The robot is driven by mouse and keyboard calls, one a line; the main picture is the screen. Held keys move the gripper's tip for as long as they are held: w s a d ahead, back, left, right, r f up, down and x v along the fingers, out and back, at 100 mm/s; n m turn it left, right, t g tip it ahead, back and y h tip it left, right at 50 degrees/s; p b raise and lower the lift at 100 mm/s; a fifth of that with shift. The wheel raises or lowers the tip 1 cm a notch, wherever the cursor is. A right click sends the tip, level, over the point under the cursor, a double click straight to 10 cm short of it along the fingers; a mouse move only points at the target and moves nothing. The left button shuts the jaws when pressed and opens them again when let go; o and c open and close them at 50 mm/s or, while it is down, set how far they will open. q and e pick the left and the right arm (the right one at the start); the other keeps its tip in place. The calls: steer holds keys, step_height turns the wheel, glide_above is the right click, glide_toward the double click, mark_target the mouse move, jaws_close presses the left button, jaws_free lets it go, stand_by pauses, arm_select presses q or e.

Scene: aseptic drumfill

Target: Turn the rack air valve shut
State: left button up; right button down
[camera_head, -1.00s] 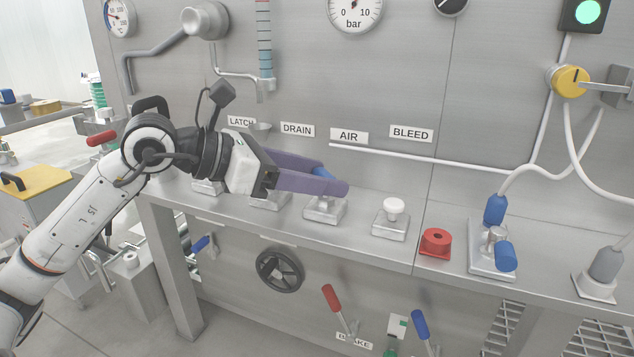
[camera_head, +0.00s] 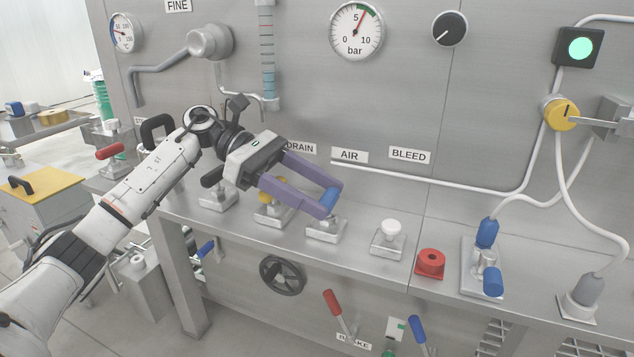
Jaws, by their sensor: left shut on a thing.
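The rack air valve stands on the steel shelf below the AIR label (camera_head: 349,156). It has a blue handle (camera_head: 329,198) on a square metal base (camera_head: 326,231). My left gripper (camera_head: 328,200) reaches in from the left, and its purple fingers are closed around the blue handle. The fingers hide part of the handle. The handle looks tilted up to the right, but its exact angle is hard to tell. My right gripper is not in view.
Left of the valve is a yellow-topped valve (camera_head: 272,198) under DRAIN. Right of it are a white knob (camera_head: 390,228) under BLEED, a red fitting (camera_head: 430,263) and a blue-handled coupling (camera_head: 492,281). A pressure gauge (camera_head: 356,31) hangs above. A handwheel (camera_head: 283,275) sits below the shelf.

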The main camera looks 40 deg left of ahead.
arm_select(q)
steer(key=shift+f+m+g, duration=0.1)
steer(key=shift+m+g, duration=0.3)
steer(key=shift+g, duration=0.1)
steer(key=o, duration=1)
steer(key=shift+o, duration=0.2)
steer(key=v, duration=0.9)
steer(key=shift+s+a+r, duration=0.15)
steer(key=shift+a+r, duration=0.05)
steer(key=shift+a, duration=0.4)
